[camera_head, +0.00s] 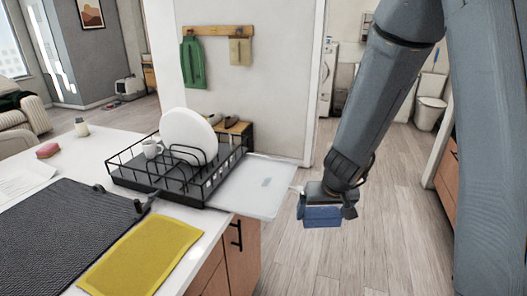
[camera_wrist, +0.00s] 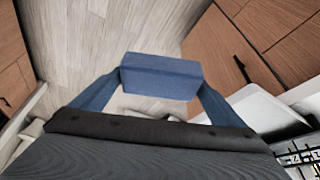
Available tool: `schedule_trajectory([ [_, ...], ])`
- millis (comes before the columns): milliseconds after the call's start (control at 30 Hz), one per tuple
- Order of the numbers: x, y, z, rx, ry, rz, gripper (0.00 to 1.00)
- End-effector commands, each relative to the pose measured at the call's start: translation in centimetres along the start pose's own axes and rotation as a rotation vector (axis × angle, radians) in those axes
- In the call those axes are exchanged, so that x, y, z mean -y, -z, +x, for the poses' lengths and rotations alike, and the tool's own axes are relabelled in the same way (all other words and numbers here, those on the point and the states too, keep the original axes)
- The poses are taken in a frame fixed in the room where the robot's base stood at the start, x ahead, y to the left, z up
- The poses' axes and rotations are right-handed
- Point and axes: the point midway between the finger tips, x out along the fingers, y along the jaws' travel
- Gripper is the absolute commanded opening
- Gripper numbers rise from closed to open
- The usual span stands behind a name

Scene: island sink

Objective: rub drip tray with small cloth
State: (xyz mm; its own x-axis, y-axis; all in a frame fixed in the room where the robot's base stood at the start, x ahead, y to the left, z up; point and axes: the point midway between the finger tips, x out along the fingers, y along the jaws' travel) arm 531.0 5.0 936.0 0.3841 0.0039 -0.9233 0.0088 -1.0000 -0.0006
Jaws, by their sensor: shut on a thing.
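The small cloth (camera_head: 321,217) is a blue, block-shaped bundle. My gripper (camera_head: 325,207) is shut on it and holds it in the air, to the right of the counter and above the wood floor. In the wrist view the cloth (camera_wrist: 160,76) sits between the two fingertips. The drip tray (camera_head: 262,190) is a pale, flat tray beside the dish rack, reaching past the counter's right edge. The cloth is apart from it, just off its right side. A pale slab that looks like the tray (camera_wrist: 262,112) shows at the right of the wrist view.
A yellow cloth (camera_head: 143,257) and a dark ribbed mat (camera_head: 65,235) lie on the counter in front. The floor (camera_head: 330,262) right of the counter is clear.

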Motion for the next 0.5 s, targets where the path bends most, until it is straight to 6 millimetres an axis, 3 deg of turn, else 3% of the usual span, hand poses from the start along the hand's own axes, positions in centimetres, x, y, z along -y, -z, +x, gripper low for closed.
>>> schedule_trajectory([
  [100,-0.5,0.2,-1.5,0.0,-0.004,0.008,0.75],
  [333,-0.7,0.1,-1.1,0.0,-0.005,0.014,0.75],
  [500,2.0,0.6,-2.8,-0.002,0.066,-0.157,0.75],
])
